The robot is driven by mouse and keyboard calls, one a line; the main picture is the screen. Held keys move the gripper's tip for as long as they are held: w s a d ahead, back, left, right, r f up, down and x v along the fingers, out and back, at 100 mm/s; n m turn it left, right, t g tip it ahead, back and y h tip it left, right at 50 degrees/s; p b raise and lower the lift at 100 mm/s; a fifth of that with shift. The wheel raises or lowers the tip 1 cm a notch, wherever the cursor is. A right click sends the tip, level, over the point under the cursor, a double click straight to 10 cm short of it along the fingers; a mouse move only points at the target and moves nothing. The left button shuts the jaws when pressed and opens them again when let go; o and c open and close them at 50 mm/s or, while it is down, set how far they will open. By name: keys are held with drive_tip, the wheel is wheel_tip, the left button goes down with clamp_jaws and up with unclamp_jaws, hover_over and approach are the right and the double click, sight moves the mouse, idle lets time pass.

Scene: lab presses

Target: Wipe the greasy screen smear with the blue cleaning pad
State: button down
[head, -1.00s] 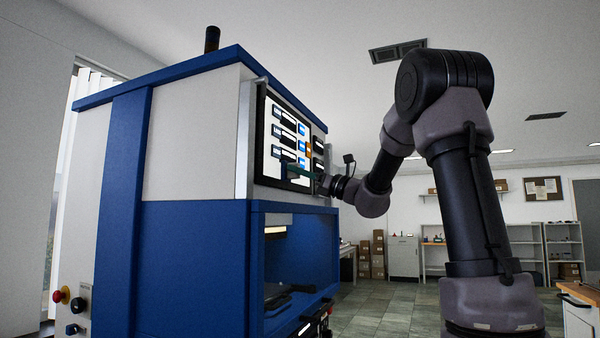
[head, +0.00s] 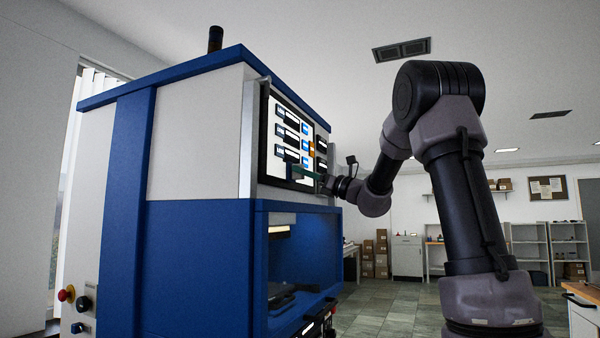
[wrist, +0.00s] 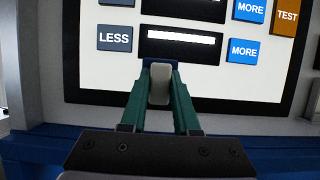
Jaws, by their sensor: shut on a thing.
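The press's lit screen (head: 282,153) has a black frame and faces right in the head view. It also fills the upper part of the wrist view (wrist: 100,75), with LESS, MORE and TEST buttons. My gripper (wrist: 160,82) has green fingers shut on a pale grey block (wrist: 160,88), which looks like the handle of the cleaning pad. In the head view my gripper (head: 304,169) is at the screen's lower part. I cannot tell whether the held thing touches the glass. I cannot make out the smear.
The blue and white press (head: 170,210) fills the left side, with an open work bay (head: 295,255) under the screen. A red stop button (head: 66,294) is on its side. Open floor (head: 385,305), shelves and stacked boxes (head: 375,255) lie behind.

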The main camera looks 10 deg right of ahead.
drive_tip(key=shift+w+d, duration=0.3)
drive_tip(key=shift+w, duration=0.3)
drive_tip(key=shift+s+a, duration=1.35)
drive_tip(key=shift+s, duration=0.25)
drive_tip(key=s+d, duration=0.3)
drive_tip(key=d, duration=0.2)
drive_tip(key=shift+s, duration=0.2)
drive_tip(key=shift+s+d, duration=0.45)
drive_tip(key=shift+d, duration=0.15)
drive_tip(key=shift+s+d, duration=0.4)
drive_tip(key=shift+d, duration=0.2)
